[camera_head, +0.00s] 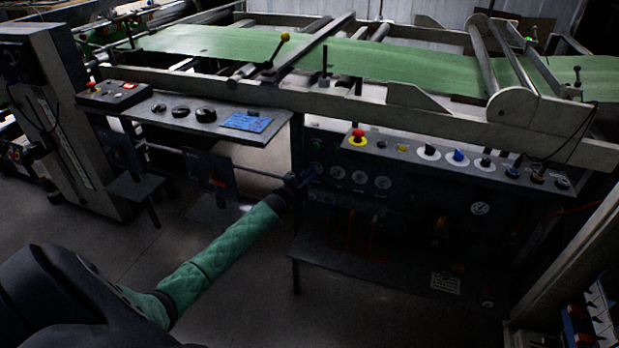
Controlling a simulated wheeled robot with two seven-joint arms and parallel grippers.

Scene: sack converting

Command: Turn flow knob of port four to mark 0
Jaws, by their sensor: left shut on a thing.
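My left arm reaches in its green sleeve to the dark front panel (410,205) of the machine. My left gripper (308,176) is at the left end of a row of round pale dials, shut on what looks like a small knob there. The gripper mostly hides this knob, so its pointer and mark cannot be read. Port numbers are too small to read. My right gripper is not in view.
A sloped control shelf above the dials carries a red and yellow emergency button (358,137) and several knobs. A second shelf (190,115) with black knobs juts out at left. Green sheet (400,60) runs over the machine. A blue-handled rack (590,325) stands at lower right.

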